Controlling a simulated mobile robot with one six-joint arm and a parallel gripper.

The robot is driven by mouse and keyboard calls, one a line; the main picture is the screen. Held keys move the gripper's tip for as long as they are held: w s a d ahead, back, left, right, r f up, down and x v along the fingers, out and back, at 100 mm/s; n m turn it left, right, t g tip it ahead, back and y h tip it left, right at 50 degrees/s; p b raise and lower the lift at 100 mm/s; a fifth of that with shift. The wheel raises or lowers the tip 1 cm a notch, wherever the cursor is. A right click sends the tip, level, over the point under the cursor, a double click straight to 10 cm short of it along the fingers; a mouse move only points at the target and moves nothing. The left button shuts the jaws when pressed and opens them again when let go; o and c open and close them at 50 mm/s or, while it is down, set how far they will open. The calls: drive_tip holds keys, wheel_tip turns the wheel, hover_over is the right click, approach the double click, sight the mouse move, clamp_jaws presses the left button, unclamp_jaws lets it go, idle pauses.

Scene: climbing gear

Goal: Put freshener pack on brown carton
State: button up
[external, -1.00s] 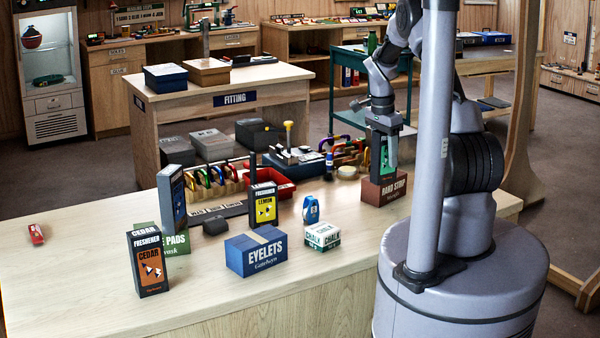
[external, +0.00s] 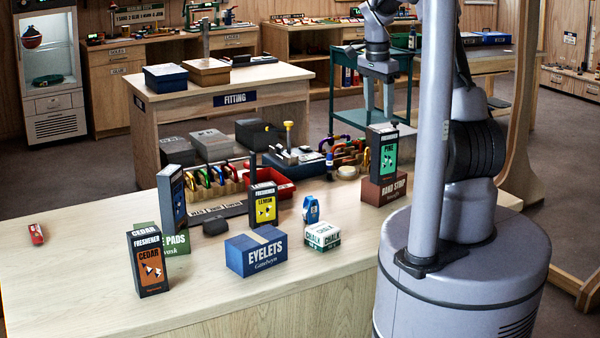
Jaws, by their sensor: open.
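A black and green freshener pack marked PINE (external: 384,152) stands upright on the brown carton marked HAND STRIP (external: 384,190) at the right of the counter. My gripper (external: 378,115) is open and empty, up above and apart from this pack, its fingers pointing down. A second freshener pack, orange and marked CEDAR (external: 148,262), stands at the front left. A third, yellow and marked LEMON (external: 264,205), stands near the middle of the counter.
A blue EYELETS box (external: 256,251) and a small white CHALK box (external: 322,236) stand at the front middle. A red tray (external: 284,191) and a rack of coloured carabiners (external: 215,180) lie behind. The counter's left end is mostly clear.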

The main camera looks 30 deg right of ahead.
drive_tip(key=s+a+r+n+t+y, duration=0.1)
drive_tip(key=s+a+r+n+t, duration=0.1)
drive_tip(key=s+a+r+n, duration=0.55)
drive_tip(key=s+a+n+t+y, duration=0.1)
drive_tip(key=s+a+n, duration=0.1)
drive_tip(key=s+a, duration=0.4)
drive_tip(key=s+a+n+t+y, duration=0.1)
drive_tip(key=s+a+n+t, duration=0.1)
drive_tip(key=s+a, duration=0.5)
drive_tip(key=s+n, duration=0.1)
drive_tip(key=s, duration=0.4)
drive_tip(key=shift+a+r, duration=0.25)
drive_tip(key=shift+r, duration=0.1)
drive_tip(key=shift+f, duration=0.1)
